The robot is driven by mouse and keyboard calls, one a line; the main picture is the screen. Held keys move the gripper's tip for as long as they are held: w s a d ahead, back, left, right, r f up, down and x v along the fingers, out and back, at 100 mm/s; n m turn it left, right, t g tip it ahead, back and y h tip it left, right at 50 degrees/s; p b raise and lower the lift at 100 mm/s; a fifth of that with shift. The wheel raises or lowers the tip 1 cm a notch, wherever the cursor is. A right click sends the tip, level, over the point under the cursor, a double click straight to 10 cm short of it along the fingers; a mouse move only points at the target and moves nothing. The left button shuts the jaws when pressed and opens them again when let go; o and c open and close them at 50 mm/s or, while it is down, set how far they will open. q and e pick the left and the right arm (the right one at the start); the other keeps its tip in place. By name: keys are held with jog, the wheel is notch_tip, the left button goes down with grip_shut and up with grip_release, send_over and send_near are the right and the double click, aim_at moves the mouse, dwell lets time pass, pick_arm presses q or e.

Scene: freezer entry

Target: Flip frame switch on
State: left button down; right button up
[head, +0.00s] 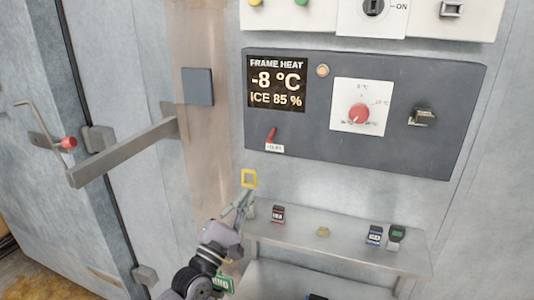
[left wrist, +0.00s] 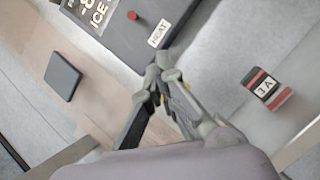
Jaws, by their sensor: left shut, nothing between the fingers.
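The frame heat panel (head: 300,150) is dark grey and shows "FRAME HEAT -8 °C ICE 85 %". At its lower left is a small red switch lever (head: 271,134) above a white label (head: 274,148). In the left wrist view the red lever (left wrist: 131,15) is at the top, partly seen, beside a label reading HEAT (left wrist: 159,33). My left gripper (head: 247,188) is shut and empty, below and left of the lever and apart from it. In the left wrist view the closed fingertips (left wrist: 164,62) are just below the label. My right gripper is not in view.
A steel shelf (head: 335,246) below the panel carries several small blocks, including a red-and-black one (head: 278,214). A red dial (head: 359,113) is on the panel. A latch bar (head: 125,152) juts out at left.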

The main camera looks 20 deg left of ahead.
aim_at(272, 135)
pick_arm(q)
jog(key=w+r+n+t+p, duration=0.1)
jog(key=w+r+n+p, duration=0.1)
jog(key=w+r, duration=0.6)
jog(key=shift+w+d+y+p, duration=0.3)
jog(key=shift+w+d+p, duration=0.1)
jog(key=shift+p, duration=0.4)
jog(key=shift+s, duration=0.1)
